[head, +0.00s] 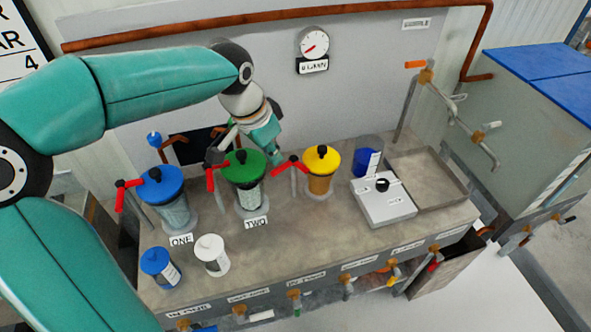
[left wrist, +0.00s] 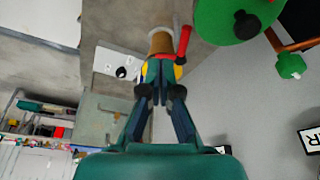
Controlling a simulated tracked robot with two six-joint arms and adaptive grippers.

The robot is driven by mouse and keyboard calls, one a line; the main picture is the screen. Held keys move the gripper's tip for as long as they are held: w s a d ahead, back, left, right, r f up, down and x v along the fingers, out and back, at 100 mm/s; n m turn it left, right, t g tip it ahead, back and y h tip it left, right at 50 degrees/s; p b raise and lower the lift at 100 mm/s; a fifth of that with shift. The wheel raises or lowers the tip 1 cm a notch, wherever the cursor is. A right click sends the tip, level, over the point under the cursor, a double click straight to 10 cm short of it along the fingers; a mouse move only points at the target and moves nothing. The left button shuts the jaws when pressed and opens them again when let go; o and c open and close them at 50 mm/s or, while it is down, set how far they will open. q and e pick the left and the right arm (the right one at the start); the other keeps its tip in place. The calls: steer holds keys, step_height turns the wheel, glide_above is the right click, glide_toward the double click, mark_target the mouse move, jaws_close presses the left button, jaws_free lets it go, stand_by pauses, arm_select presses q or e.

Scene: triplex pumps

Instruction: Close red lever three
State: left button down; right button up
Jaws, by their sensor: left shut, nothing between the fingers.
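The yellow-lidded pump (head: 322,160) stands third in the row on the bench. A red lever (head: 290,163) sits at its left side, on a grey upright pipe, and reaches toward the green pump. I read no THREE label. My left gripper (head: 274,156) is shut and empty, behind and between the green and yellow pumps, close to this lever. In the left wrist view the shut fingers (left wrist: 156,92) cover part of the yellow lid, and the red lever (left wrist: 184,42) shows just beyond them. I cannot tell whether they touch it. My right gripper is not in view.
A green pump (head: 244,167) labelled TWO and a blue pump (head: 162,185) labelled ONE stand left, each with a red lever. A scale (head: 385,205) and a blue beaker (head: 365,163) are right. A pressure gauge (head: 313,43) hangs on the back panel.

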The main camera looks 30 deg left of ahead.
arm_select(q)
steer(key=w+d+f+p, duration=0.1)
steer(key=w+f+p, duration=0.1)
steer(key=w+f, duration=0.4)
steer(key=x, duration=0.3)
steer(key=shift+s+d+f, duration=0.15)
steer(key=shift+d+f, duration=0.15)
steer(key=shift+f, duration=0.05)
